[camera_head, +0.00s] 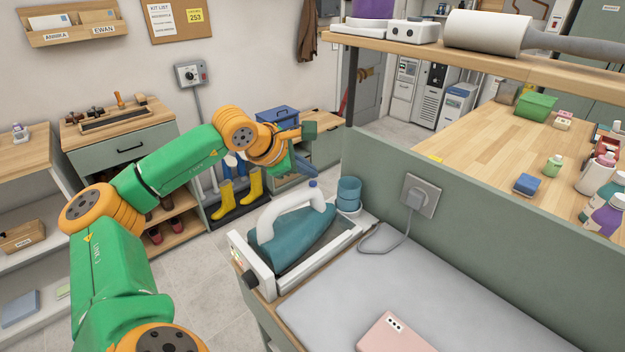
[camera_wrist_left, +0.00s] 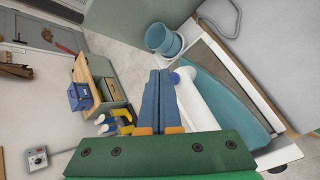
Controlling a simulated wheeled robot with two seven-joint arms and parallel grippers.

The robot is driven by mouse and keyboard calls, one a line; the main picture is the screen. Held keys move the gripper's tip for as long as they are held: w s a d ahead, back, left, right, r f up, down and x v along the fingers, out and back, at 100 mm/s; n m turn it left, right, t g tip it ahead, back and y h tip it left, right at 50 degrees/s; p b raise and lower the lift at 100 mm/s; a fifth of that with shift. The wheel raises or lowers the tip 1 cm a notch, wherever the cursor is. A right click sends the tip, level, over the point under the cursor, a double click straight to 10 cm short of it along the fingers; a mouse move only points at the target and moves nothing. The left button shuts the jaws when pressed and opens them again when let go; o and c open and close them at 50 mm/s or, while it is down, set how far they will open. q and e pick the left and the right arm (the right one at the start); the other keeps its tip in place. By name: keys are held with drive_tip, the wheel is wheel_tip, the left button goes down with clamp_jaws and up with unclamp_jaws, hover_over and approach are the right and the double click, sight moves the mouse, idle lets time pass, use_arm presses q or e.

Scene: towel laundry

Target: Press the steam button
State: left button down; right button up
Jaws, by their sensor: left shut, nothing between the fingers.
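A teal iron (camera_head: 290,240) with a white handle rests in a white-framed stand (camera_head: 262,275) at the left end of the ironing board. A small blue button (camera_head: 312,184) sits at the far top end of the handle. In the left wrist view the button (camera_wrist_left: 175,78) shows just right of my finger tips. My left gripper (camera_head: 309,172) is shut and empty, its blue fingers reaching down close to the button. I cannot tell whether they touch it. The fingers also show side by side in the left wrist view (camera_wrist_left: 159,73). My right gripper is not in view.
Teal cups (camera_head: 348,192) stand just behind the iron. A green partition (camera_head: 450,210) with a socket and grey cord runs along the board's back. A pink phone (camera_head: 396,333) lies on the grey board (camera_head: 350,290). Yellow boots (camera_head: 240,195) stand on the floor beyond.

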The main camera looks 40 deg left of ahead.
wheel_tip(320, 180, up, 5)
drive_tip(key=p, duration=0.5)
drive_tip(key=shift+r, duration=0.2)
